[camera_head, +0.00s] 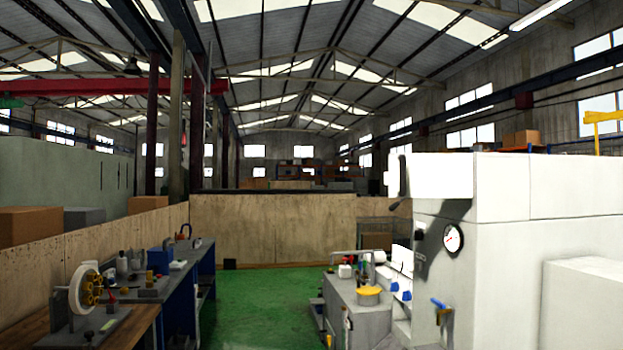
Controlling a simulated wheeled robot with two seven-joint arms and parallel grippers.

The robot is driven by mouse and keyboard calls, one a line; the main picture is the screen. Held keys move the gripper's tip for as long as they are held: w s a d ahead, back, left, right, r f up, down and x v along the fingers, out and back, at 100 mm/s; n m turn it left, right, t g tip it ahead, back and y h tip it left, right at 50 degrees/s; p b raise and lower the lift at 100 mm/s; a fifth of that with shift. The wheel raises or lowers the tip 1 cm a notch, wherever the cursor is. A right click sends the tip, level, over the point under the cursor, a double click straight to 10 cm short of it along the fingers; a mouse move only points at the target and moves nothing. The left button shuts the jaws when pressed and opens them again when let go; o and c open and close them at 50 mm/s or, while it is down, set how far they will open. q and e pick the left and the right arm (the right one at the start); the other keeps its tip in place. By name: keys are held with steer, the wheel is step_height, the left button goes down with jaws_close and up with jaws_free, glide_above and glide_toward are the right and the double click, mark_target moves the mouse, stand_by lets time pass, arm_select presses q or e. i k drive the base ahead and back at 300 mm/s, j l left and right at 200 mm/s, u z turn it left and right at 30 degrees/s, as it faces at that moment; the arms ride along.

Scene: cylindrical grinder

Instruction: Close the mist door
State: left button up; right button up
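The large white machine (500,220) fills the right side of the view. A bright white panel (440,176) juts out at its upper left, with a dark handle (403,176) at the panel's left edge. This panel looks like the mist door, and it casts a shadow on the machine's face below. I cannot tell from this angle how far it stands open. Neither of my grippers shows in the view.
A round gauge (453,239) and a blue-handled valve (440,306) sit on the machine's near face. A grey cabinet (357,312) with a yellow round part (368,292) stands left of it. A workbench (133,326) runs along the left. Green floor (262,305) is clear between.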

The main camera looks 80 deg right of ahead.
mark_target(415, 175)
steer(key=z, duration=3.4)
